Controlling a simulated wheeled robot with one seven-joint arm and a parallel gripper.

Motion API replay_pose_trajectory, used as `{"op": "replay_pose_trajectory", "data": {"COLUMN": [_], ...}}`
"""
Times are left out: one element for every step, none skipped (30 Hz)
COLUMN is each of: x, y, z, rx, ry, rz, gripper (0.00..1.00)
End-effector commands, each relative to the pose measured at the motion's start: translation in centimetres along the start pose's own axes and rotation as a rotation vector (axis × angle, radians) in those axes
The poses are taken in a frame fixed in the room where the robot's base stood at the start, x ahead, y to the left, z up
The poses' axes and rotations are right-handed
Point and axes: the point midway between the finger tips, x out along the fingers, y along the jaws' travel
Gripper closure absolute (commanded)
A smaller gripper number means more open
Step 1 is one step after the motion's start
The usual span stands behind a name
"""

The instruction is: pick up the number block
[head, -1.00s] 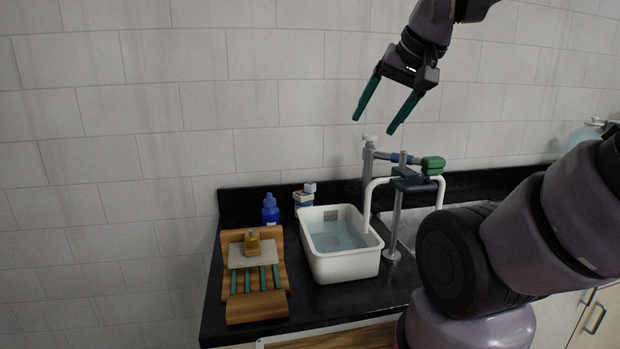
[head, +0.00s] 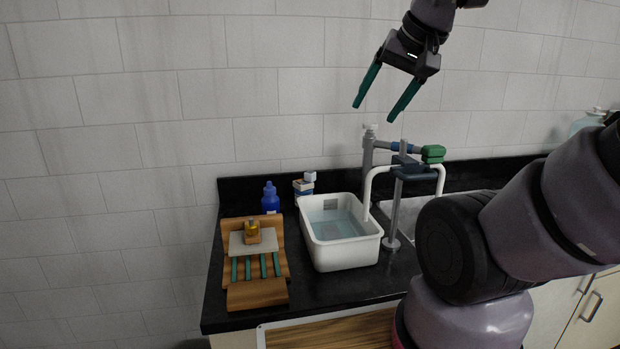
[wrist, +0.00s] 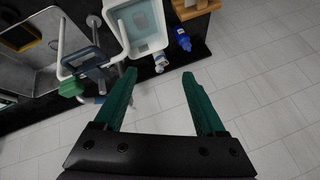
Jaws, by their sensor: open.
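A small tan block with a golden-yellow top (head: 252,236) sits on a pale grey plate (head: 238,246) on the wooden rack at the left of the counter. It looks like the number block, but no number can be read at this size. My gripper (head: 375,112) is open and empty, high above the counter in front of the tiled wall, to the right of the block and well apart from it. The wrist view also shows its two green fingers (wrist: 159,76) spread with nothing between them. The block cannot be made out in the wrist view.
The wooden rack (head: 258,294) has green slats. A white basin of water (head: 346,258), a blue bottle (head: 270,198) and a small white-and-blue container (head: 304,187) stand beside it. A stand with a faucet (head: 397,200) rises by the sink, below my gripper.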

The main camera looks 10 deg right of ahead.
Motion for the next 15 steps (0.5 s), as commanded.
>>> {"op": "replay_pose_trajectory", "data": {"x": [0.0, 0.0, 0.0, 0.0, 0.0, 0.0, 0.0, 0.0, 0.0, 0.1, 0.2, 0.4, 0.6, 0.9, 1.5], "y": [0.0, 0.0, 0.0, 0.0, 0.0, 0.0, 0.0, 0.0, 0.0, -0.1, -0.2, -0.4, -0.7, -0.9, -1.4], "z": [0.0, 0.0, 0.0, 0.0, 0.0, 0.0, 0.0, 0.0, 0.0, -0.1, -0.3, -0.6, -1.0, -1.4, -2.2], "rx": [0.0, 0.0, 0.0, 0.0, 0.0, 0.0, 0.0, 0.0, 0.002, 0.007, 0.017, 0.039, 0.061, 0.091, 0.139], "ry": [0.0, 0.0, 0.0, 0.0, 0.0, 0.0, 0.0, 0.0, -0.001, -0.003, -0.007, -0.016, -0.025, -0.037, -0.054], "rz": [0.0, 0.0, 0.0, 0.0, 0.0, 0.0, 0.0, 0.0, -0.001, -0.002, -0.004, -0.01, -0.015, -0.021, -0.031], "gripper": [0.27, 0.27, 0.27, 0.27, 0.27, 0.27, 0.27, 0.21, 0.21, 0.21, 0.21, 0.21, 0.21, 0.21, 0.21]}}
